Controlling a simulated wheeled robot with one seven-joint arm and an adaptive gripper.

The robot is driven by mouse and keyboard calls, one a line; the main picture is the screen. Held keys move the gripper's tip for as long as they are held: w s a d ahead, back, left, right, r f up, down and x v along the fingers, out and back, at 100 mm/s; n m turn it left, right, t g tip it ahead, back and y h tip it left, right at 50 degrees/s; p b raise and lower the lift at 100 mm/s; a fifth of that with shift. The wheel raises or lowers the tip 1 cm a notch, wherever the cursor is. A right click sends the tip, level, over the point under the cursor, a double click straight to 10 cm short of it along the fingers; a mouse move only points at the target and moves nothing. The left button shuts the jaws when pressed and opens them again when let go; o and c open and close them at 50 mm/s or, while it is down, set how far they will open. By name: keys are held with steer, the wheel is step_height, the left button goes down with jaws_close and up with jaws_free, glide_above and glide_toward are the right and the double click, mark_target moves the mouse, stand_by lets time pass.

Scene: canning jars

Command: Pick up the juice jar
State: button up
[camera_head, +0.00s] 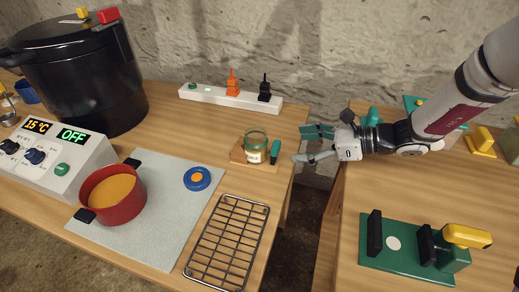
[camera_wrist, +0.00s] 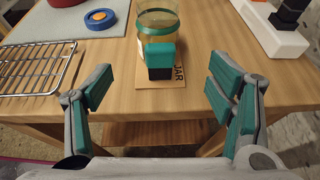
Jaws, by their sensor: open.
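The juice jar (camera_head: 255,147) is a clear glass jar with a teal band, upright on a small tan board (camera_head: 237,152) near the table's right edge. A teal and black handle sticks out from its side towards my gripper. In the wrist view the jar (camera_wrist: 157,22) stands at the top centre, with the handle (camera_wrist: 161,60) in front of it, over the board marked "JAR" (camera_wrist: 180,75). My gripper (camera_head: 306,145) is open and empty, to the right of the jar and apart from it. In the wrist view its teal-padded fingers (camera_wrist: 158,90) spread either side of the handle.
A wire rack (camera_head: 228,245) lies in front of the jar. A white power strip (camera_head: 215,95) with orange and black plugs runs behind it. A red pot (camera_head: 112,195) of orange liquid and a blue disc (camera_head: 197,179) sit on a grey mat (camera_head: 150,225). A gap separates the two tables.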

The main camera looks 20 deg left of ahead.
mark_target(280, 146)
steer(key=x, duration=0.6)
steer(key=shift+a+f, duration=0.15)
steer(key=shift+a, duration=0.15)
steer(key=shift+r+b+x, duration=0.15)
steer(key=shift+b+x, duration=0.05)
steer(key=shift+x, duration=1.2)
steer(key=shift+r+b+x, duration=0.15)
steer(key=shift+b+x, duration=0.05)
steer(key=shift+x, duration=1.2)
steer(key=shift+s+a, duration=0.1)
steer(key=c, duration=1.4)
